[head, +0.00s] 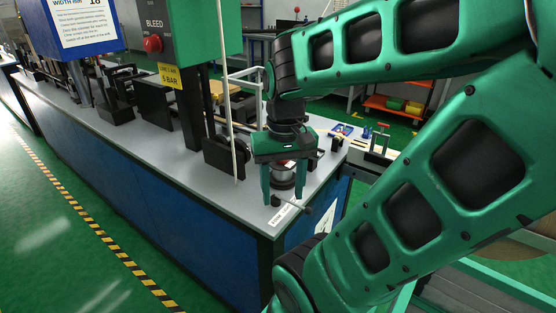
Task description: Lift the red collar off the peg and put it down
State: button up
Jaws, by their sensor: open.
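My gripper (283,199) points down over the near right corner of the grey bench top. Its two green fingers are apart. A dark and pale round stack (284,179) shows between or behind the fingers; I cannot tell whether they touch it. A small red patch (288,162) shows just under my gripper's body, above that stack. It may be part of the red collar, but most of it is hidden and I cannot make out a peg there.
The grey bench top (160,143) carries dark machine blocks (223,157) and a thin white upright frame (233,130) left of my gripper. A thin rod with dark ends (291,205) is at the near edge. A red T-shaped handle (382,126) stands farther right.

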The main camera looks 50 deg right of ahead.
jog(key=w+d+r+m, duration=0.4)
jog(key=w+d+m, duration=0.15)
jog(key=d, duration=0.25)
jog(key=w+d+r+m, duration=0.4)
jog(key=w+d, duration=0.3)
jog(key=d, duration=0.2)
jog(key=shift+m, duration=0.25)
jog(key=f, duration=0.9)
jog(key=shift+w+a+f, duration=0.15)
jog(key=shift+a+f, duration=0.05)
jog(key=shift+a, duration=0.15)
jog(key=shift+f, duration=0.5)
jog(key=c, duration=1.1)
